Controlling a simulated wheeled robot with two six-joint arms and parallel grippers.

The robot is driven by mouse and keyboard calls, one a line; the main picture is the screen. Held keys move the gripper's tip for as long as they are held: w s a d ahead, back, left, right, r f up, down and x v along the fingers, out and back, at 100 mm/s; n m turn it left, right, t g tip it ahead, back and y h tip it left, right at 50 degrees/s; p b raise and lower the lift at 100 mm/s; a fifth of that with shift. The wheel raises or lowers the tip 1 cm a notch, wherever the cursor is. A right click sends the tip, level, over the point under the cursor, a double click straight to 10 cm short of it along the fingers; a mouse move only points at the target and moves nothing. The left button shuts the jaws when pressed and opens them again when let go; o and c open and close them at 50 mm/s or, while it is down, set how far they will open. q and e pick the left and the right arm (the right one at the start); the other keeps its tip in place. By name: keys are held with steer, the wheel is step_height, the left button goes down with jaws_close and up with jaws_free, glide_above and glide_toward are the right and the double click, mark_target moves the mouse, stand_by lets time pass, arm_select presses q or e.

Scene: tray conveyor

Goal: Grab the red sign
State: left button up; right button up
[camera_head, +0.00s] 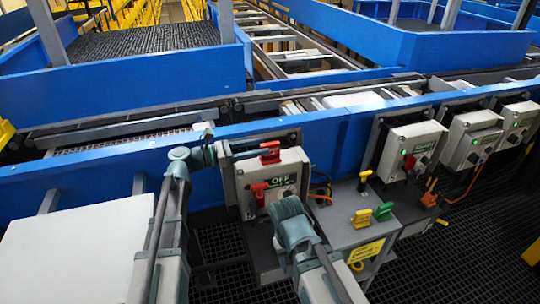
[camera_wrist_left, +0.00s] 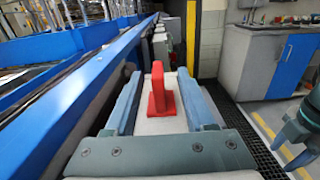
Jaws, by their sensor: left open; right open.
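The red sign (camera_head: 270,153) stands upright on top of a grey control box (camera_head: 289,180) with an OFF label. In the left wrist view the red sign (camera_wrist_left: 158,98) rises from a red base between the two fingers of my left gripper (camera_wrist_left: 159,75), with a gap on each side. My left gripper (camera_head: 272,148) is open, level over the box top from the left. My right gripper (camera_head: 290,212) is in front of the box, lower down; its fingers are mostly hidden from the head view. It also shows at the right edge of the left wrist view (camera_wrist_left: 303,125).
A red switch handle (camera_head: 259,192) is on the box front. Yellow (camera_head: 362,218) and green (camera_head: 384,211) tags stand on a grey shelf to the right. More control boxes (camera_head: 412,145) line the blue conveyor rail (camera_head: 330,130) behind.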

mark_target(270, 143)
arm_select(q)
steer(key=x, duration=0.4)
steer(key=shift+w+d, duration=0.1)
steer(key=shift+w, duration=0.15)
jaws_close()
